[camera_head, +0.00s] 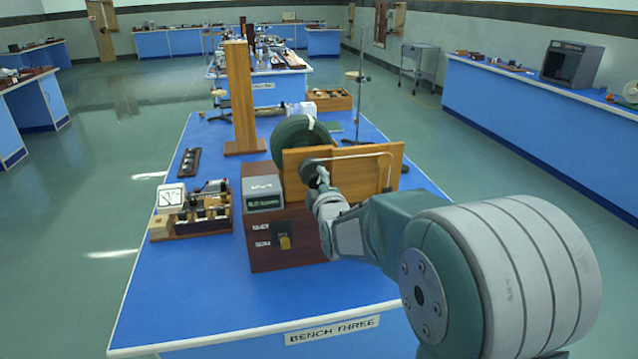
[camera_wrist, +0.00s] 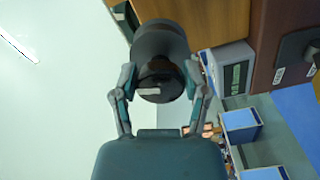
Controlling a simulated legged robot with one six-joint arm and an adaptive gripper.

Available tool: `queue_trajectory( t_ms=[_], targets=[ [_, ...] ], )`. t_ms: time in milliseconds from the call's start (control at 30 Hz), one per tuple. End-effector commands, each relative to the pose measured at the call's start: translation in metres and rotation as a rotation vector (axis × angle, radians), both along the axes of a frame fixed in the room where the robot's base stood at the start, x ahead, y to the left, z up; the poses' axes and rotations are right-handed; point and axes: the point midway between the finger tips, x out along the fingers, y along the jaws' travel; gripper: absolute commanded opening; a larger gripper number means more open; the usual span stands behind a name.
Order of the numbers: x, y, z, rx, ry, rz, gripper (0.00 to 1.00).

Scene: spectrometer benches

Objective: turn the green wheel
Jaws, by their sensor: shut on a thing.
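The green wheel (camera_head: 300,138) stands upright on bench three, partly hidden behind a wooden board (camera_head: 372,165). A white mark shows on its rim. My gripper (camera_head: 318,176) is at the near face of this board, at a dark round knob (camera_head: 308,168). In the wrist view my gripper (camera_wrist: 160,80) has one finger on each side of the dark knob (camera_wrist: 157,86), which bears a pale bar. It is shut on this knob. A wider dark disc (camera_wrist: 160,38) lies just behind the knob. The fingertips are small and partly hidden in the head view.
A brown instrument box (camera_head: 285,235) with a grey display unit (camera_head: 263,193) stands just left of my gripper. A wooden post (camera_head: 240,95) rises behind it. A meter assembly (camera_head: 195,212) sits at left. The bench's front left (camera_head: 190,300) is clear.

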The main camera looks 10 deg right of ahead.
Motion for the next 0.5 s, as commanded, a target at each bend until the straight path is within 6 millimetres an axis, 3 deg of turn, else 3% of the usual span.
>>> queue_trajectory(
  t_ms=[500],
  targets=[
    [0.0004,0.0020,-0.0005,-0.100,0.002,0.005,0.00]
  ],
)
